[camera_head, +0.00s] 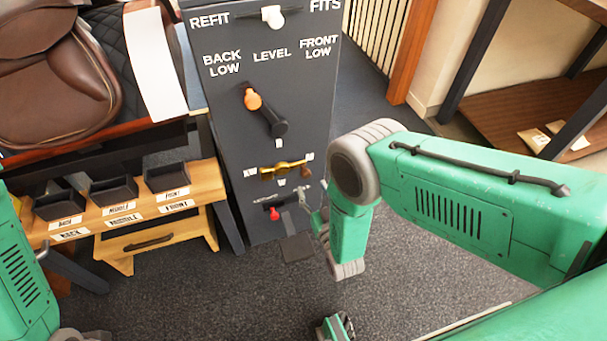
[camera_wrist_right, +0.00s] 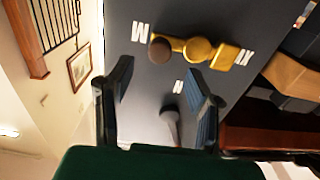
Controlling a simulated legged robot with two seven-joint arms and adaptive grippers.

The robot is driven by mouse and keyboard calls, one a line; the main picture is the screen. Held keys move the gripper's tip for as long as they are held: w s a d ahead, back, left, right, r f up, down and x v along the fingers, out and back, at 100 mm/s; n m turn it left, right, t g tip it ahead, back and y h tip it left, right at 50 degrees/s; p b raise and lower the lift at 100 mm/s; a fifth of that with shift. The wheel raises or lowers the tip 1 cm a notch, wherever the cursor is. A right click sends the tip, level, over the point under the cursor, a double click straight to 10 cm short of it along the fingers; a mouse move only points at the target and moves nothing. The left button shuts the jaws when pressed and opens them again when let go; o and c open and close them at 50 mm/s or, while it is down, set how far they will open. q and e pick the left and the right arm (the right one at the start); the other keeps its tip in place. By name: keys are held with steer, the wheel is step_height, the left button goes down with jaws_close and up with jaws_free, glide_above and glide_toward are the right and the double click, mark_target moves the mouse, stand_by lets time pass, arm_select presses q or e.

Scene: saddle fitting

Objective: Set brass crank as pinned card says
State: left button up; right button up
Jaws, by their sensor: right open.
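The brass crank (camera_head: 283,170) is on the dark grey panel (camera_head: 225,130), lying about level, with its brown knob (camera_head: 305,173) at the right end. In the right wrist view, turned over, the crank (camera_wrist_right: 198,50) has its knob at the left. Small white letter labels surround it; N is above it in the head view. My right gripper (camera_wrist_right: 160,78) is open and empty, its fingers facing the panel, apart from the crank. A white card-like strip (camera_head: 155,62) hangs by the saddle; no writing is readable on it. My left gripper is out of view.
A white knob (camera_head: 272,14) is at the panel top. A wooden bench (camera_head: 205,185) with dark trays stands left. Carpet in front is open.

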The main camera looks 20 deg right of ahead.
mark_target(310, 175)
steer(key=w, duration=0.3)
steer(key=w+a+b, duration=0.1)
steer(key=w, duration=0.2)
steer(key=shift+w+a+r, duration=0.15)
steer(key=shift+w, duration=0.1)
steer(key=shift+a, duration=0.15)
steer(key=shift+d, duration=0.2)
steer(key=shift+d+f, duration=0.2)
steer(key=shift+d, duration=0.85)
jaws_close()
steer(key=shift+a+r, duration=0.15)
steer(key=shift+a, duration=0.5)
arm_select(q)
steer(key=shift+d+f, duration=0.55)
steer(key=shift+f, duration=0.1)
arm_select(e)
steer(key=shift+d, duration=0.4)
